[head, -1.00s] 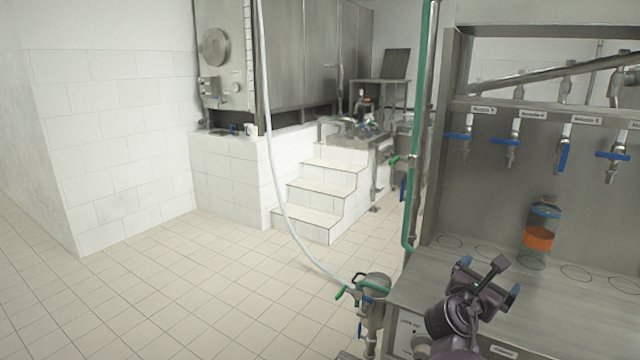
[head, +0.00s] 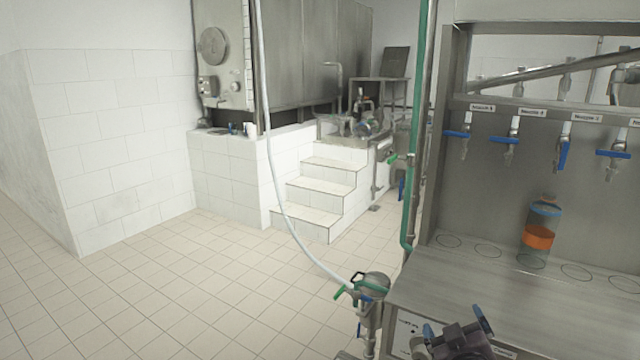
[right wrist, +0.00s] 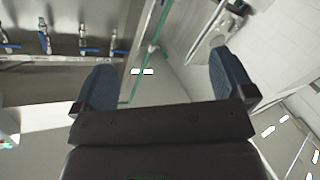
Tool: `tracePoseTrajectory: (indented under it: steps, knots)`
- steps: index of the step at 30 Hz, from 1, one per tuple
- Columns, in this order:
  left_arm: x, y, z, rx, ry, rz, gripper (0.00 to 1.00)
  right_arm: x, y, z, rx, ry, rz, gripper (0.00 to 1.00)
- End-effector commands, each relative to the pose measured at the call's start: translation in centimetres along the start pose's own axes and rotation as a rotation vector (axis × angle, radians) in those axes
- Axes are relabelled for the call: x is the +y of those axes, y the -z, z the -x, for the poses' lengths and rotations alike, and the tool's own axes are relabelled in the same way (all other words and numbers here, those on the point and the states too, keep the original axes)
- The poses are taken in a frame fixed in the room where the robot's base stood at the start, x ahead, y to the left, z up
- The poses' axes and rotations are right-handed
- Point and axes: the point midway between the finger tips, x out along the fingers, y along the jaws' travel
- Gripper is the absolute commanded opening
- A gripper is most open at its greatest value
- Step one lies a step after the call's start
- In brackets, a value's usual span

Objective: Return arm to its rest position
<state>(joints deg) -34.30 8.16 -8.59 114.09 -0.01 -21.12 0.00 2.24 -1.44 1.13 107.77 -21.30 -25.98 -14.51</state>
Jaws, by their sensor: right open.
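My right gripper (head: 459,328) is at the bottom of the head view, low in front of the steel counter's front edge. In the right wrist view its two blue-padded fingers (right wrist: 160,84) stand wide apart with nothing between them. A clear bottle with orange liquid (head: 539,238) stands upright on the counter, behind and to the right of the gripper and apart from it. My left gripper does not show in either view.
The steel counter (head: 462,272) has several marked circles. Above it hang several taps with blue handles (head: 561,153). A green pipe (head: 418,130) runs up its left side. A steel vessel with a hose (head: 372,290) stands left of the counter. Tiled floor (head: 200,290) is open further left.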

Motion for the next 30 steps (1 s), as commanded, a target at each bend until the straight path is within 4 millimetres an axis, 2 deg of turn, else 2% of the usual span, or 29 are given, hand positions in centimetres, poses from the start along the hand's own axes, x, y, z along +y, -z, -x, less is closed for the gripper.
tracePoseTrajectory:
  steps: [1,7,12,18,21,24,30]
  knots:
    - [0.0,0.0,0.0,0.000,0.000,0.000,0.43,-1.0,-1.9,1.7,-0.008,0.041,-0.101,1.00]
    - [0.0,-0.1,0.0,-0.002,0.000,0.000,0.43,-4.1,-7.8,8.2,-0.072,0.169,-0.397,1.00]
    - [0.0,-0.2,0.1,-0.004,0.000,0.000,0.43,-6.2,-13.2,14.5,-0.183,0.246,-0.461,1.00]
    - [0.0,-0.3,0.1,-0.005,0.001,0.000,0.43,-7.5,-18.7,21.1,-0.320,0.287,-0.434,1.00]
    - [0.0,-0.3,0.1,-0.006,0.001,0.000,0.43,-7.5,-20.4,23.0,-0.363,0.291,-0.425,1.00]
    - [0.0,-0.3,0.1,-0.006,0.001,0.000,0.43,-7.6,-21.1,23.9,-0.384,0.291,-0.423,1.00]
    - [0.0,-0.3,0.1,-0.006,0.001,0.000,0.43,-7.6,-21.4,24.1,-0.390,0.291,-0.422,1.00]
